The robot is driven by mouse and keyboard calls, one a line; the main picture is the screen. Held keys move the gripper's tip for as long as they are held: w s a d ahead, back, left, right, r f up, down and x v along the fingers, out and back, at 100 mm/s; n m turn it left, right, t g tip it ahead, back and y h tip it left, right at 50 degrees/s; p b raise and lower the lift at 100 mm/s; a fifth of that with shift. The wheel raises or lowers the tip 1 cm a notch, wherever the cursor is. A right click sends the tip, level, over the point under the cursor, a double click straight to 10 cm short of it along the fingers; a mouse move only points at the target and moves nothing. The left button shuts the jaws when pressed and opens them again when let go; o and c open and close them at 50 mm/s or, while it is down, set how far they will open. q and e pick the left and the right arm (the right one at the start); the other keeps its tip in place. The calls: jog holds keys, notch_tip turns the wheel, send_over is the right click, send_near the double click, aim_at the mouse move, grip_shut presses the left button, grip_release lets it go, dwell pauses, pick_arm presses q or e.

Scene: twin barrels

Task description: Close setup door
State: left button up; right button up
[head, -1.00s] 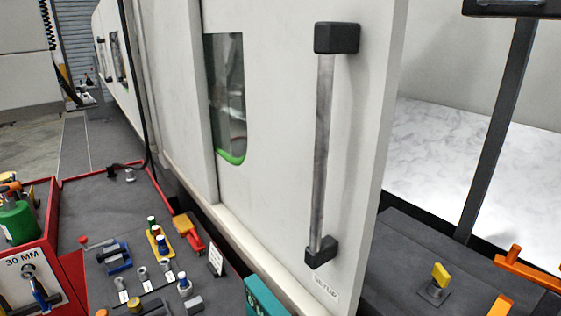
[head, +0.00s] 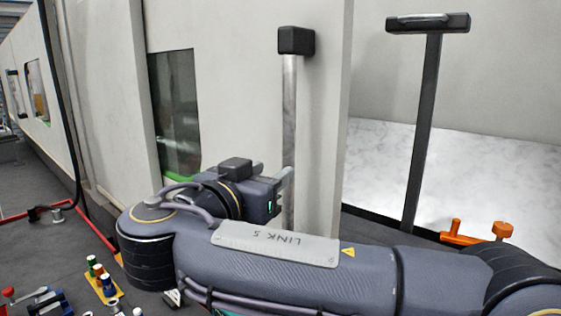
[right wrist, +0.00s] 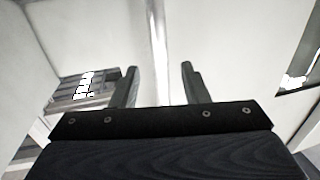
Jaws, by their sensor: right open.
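The setup door (head: 325,130) is a pale sliding panel with a dark window at its left, and it stands open, with a gap to its right. Its handle is an upright grey metal bar (head: 289,110) with a black block at the top; its lower end is hidden behind my right arm. My right gripper (head: 284,177) is at the bar, fingers pointing at the door. In the right wrist view the gripper (right wrist: 160,80) is open, with the bar (right wrist: 158,45) showing between its two fingers. I cannot tell whether they touch it. My left gripper is out of view.
Right of the door is an opening with a white marbled surface (head: 460,180) inside. A dark post (head: 424,130) with a crossbar stands before it, near orange parts (head: 465,237). A dark bench with several small tools (head: 100,275) lies at lower left.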

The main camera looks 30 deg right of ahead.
aim_at(286, 162)
jog(key=shift+w+d, duration=0.35)
jog(key=shift+d, duration=0.2)
jog(key=shift+w+d+r+p, duration=0.15)
jog(key=shift+d+p, duration=0.15)
jog(key=p+x, duration=0.1)
jog(key=x, duration=0.4)
jog(key=shift+w+d, duration=0.15)
jog(key=shift+d, duration=0.1)
jog(key=shift+c, duration=0.2)
grip_shut()
